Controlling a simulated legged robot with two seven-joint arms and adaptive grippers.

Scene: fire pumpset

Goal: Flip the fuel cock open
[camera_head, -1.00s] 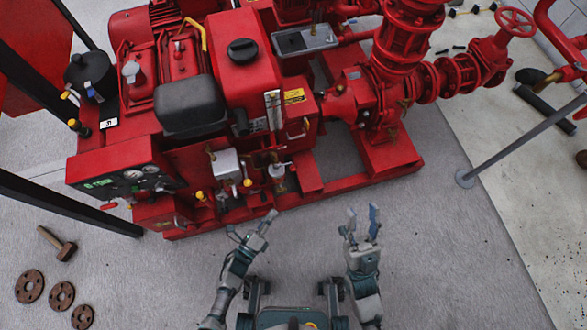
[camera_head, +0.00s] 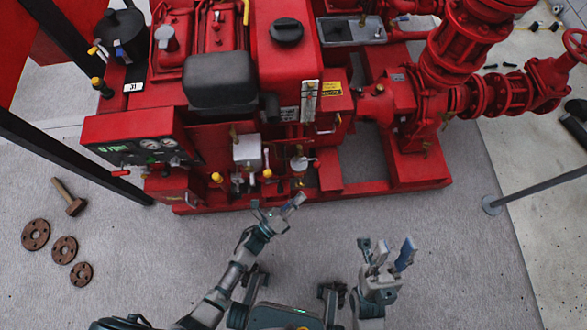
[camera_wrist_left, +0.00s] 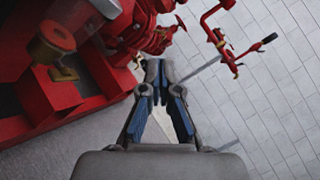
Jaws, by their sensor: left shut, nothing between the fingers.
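The red pumpset carries a small cluster of fittings low on its front. Among them are a silver box (camera_head: 247,151) with yellow-tipped levers and, to its right, a small pale fitting with a side lever (camera_head: 301,163). I cannot tell for sure which part is the fuel cock or how it is set. My left gripper (camera_head: 278,208) is shut and empty, in front of and below these fittings, apparently apart from them. In the left wrist view its blue-padded fingers (camera_wrist_left: 157,72) converge beside a brass-coloured fitting (camera_wrist_left: 52,42). My right gripper (camera_head: 388,252) is open and empty over the floor.
A gauge panel (camera_head: 138,150) juts out at the left. A black post (camera_head: 60,155) crosses the left side. A hammer (camera_head: 70,197) and round rusty flanges (camera_head: 64,250) lie on the floor. A grey pole (camera_head: 540,190) stands at the right. The floor before the pumpset is clear.

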